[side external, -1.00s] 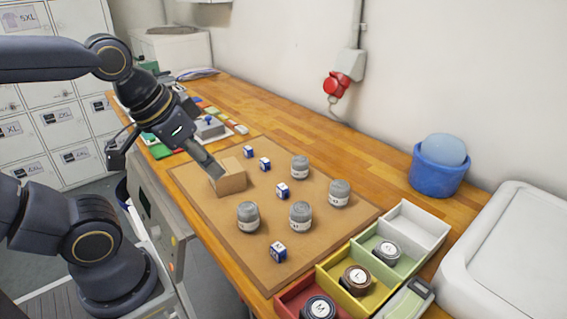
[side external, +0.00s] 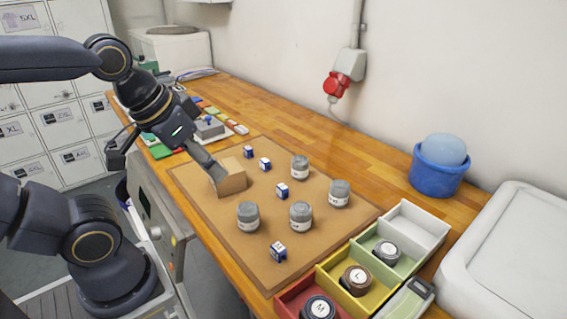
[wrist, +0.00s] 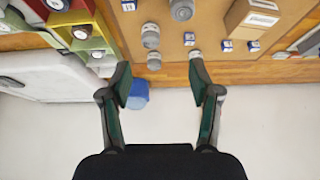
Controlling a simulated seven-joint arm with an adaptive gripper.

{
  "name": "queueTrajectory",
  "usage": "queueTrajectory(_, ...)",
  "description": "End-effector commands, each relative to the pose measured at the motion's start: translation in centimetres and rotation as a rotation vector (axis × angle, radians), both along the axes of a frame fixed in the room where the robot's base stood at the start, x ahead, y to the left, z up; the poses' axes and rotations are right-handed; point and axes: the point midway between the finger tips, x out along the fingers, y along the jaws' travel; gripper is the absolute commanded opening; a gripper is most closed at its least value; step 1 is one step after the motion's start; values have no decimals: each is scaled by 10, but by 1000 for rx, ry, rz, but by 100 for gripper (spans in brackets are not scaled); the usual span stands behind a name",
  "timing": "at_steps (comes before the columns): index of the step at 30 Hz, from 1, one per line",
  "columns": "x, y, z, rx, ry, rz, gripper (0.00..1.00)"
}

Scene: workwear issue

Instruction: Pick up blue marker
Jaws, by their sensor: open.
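Several small blue-and-white blocks are the only marker-like blue things on the brown mat (side external: 205,205). One (side external: 278,251) is near the mat's front edge, one (side external: 282,190) is among the grey jars, and two (side external: 265,164) (side external: 249,151) are beyond the cardboard box. The wrist view also shows a block (wrist: 189,38). I cannot tell which one is the blue marker; no pen shape shows. My gripper (wrist: 159,62) is open, with nothing between its fingers. In the side view it (side external: 214,173) is at the left of the cardboard box (side external: 231,178), apart from the blocks; contact with the box is unclear.
Several grey jars (side external: 301,214) stand on the mat. Coloured trays (side external: 337,293) with dark lidded tins are at the front right. A blue tub (side external: 438,176) and a white bin (side external: 510,255) are at the right. The wooden table (side external: 300,130) behind the mat is clear.

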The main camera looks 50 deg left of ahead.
Motion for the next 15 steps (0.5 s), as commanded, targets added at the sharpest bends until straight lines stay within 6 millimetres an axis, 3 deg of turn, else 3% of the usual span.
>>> queueTrajectory(4,2,0,8,-25,-4,46,62)
queueTrajectory(8,24,-6,15,-51,67,85,62)
queueTrajectory(11,49,-18,9,-61,164,95,62)
queueTrajectory(15,81,-39,-14,-53,309,86,62)
